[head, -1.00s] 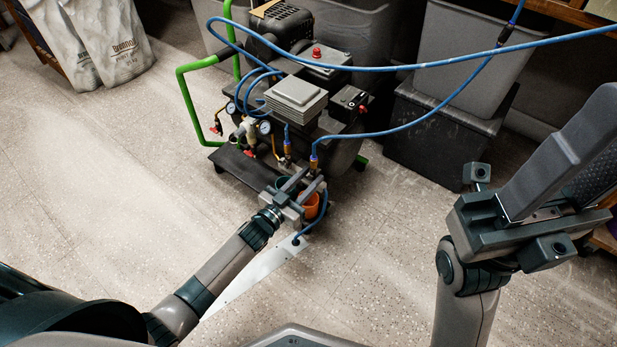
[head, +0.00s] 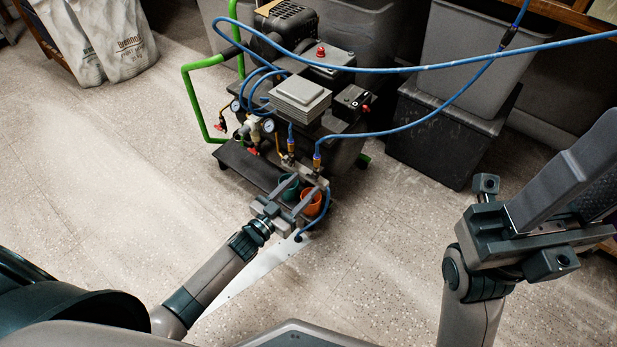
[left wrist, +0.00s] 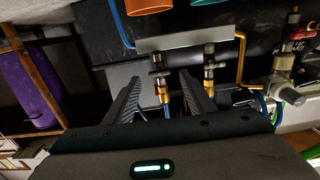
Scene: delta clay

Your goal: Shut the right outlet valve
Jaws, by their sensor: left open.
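Two outlet valves with brass fittings and blue hoses stand side by side on a grey manifold bar at the front of the compressor rig (head: 295,110). In the head view the right outlet valve (head: 317,162) is nearer me, and the left one (head: 290,146) is beyond it. The left wrist view shows them reversed: the right valve (left wrist: 163,88) is at left, the left valve (left wrist: 209,66) at right. My left gripper (head: 308,182) is open and empty, its fingers either side of the right valve in the wrist view; contact is unclear. My right gripper (head: 592,155) is raised at right, its opening unclear.
An orange cup (head: 312,203) and a teal cup (head: 290,189) sit below the manifold. Blue hoses (head: 440,67) cross above the rig. A green handle (head: 190,95) rises at left. Grey and black bins (head: 450,130) stand behind.

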